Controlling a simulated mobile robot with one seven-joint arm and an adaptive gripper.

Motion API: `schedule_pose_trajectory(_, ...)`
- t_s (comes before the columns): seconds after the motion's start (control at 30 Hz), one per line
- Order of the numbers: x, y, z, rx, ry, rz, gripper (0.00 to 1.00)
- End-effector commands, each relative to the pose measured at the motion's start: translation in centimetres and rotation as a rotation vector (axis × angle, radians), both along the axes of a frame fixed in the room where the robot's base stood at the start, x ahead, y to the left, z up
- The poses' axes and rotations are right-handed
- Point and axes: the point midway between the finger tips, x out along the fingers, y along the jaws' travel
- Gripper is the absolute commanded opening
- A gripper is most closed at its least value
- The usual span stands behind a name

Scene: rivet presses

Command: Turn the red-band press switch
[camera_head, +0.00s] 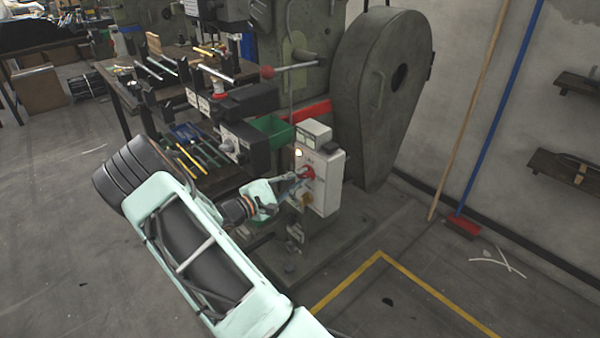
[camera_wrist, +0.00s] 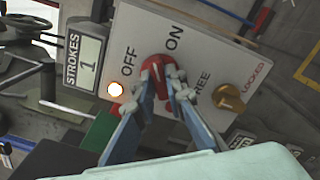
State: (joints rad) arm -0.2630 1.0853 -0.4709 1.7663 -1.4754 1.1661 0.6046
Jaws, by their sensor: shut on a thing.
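The red switch (camera_wrist: 153,66) is a round red knob on a pale control box (camera_head: 325,180), between the printed words OFF and ON. My gripper (camera_wrist: 160,82) is shut on it, with one fingertip on each side of its raised grip. In the head view, my gripper (camera_head: 298,175) reaches the front of the box at the red switch (camera_head: 309,172). The fingers partly cover the knob, and I cannot tell exactly which way it points. The press (camera_head: 385,95) is grey-green, with a red band (camera_head: 312,110) low on its body.
A brass knob (camera_wrist: 229,97) sits between FREE and LOCKED. A lit lamp (camera_wrist: 115,90) glows near OFF, beside a STROKES counter (camera_wrist: 88,60) showing 1. A green bin (camera_head: 272,130) and a tool-laden bench (camera_head: 150,85) are left. Floor right of the yellow line (camera_head: 345,283) is mostly open.

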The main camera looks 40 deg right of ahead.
Motion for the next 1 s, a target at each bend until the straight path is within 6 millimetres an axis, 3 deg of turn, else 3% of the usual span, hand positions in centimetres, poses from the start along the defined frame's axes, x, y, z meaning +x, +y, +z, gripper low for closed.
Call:
schedule_pose_trajectory(0.6, 0.07, 0.1, 0.24, -0.045, 0.579, 0.002, 0.0)
schedule_pose_trajectory(1.0, 0.02, 0.05, 0.09, -0.068, 0.861, 0.001, 0.0)
